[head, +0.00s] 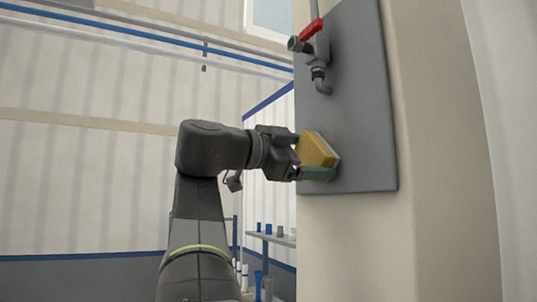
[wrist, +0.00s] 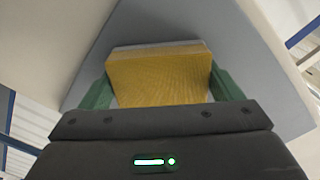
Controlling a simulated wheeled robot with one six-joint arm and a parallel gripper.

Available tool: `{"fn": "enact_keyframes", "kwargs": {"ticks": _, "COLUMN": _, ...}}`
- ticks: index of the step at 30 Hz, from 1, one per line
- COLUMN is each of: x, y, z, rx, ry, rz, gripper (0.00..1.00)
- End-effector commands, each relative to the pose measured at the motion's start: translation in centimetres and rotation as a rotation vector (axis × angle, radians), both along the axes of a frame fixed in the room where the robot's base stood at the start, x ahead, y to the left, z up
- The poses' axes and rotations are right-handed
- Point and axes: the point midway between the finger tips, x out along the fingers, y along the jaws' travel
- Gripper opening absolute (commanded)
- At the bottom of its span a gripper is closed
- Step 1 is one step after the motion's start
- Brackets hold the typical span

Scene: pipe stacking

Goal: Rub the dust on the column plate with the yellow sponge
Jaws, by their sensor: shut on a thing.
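The yellow sponge (head: 318,150) is held between the green fingers of my gripper (head: 316,158), in front of the lower part of the grey column plate (head: 362,120). In the wrist view the sponge (wrist: 158,78) fills the space between the fingers of my gripper (wrist: 165,90), and a pale layer shows at its far edge. That pale side faces the plate (wrist: 225,38) and appears to be at or very close to its surface. I cannot tell for certain whether it touches. No dust is clearly visible; the area behind the sponge is hidden.
A valve with a red handle (head: 312,30) and a bent pipe outlet (head: 322,84) sits on the plate above the sponge. The beige column (head: 432,200) carries the plate. A shelf (head: 275,238) with small blue and grey pieces stands low behind my arm.

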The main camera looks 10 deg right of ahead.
Motion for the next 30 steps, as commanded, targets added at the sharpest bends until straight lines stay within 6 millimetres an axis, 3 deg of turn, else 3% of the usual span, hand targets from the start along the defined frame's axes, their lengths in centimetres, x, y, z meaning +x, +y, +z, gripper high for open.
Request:
{"fn": "enact_keyframes", "kwargs": {"ticks": 21, "x": 3.9, "y": 1.6, "z": 0.0, "rx": 0.000, "ry": 0.002, "rz": 0.001, "gripper": 0.68}}
{"fn": "enact_keyframes", "kwargs": {"ticks": 30, "x": 3.9, "y": 1.5, "z": 2.1, "rx": 0.000, "ry": -0.001, "rz": 0.000, "gripper": 0.68}}
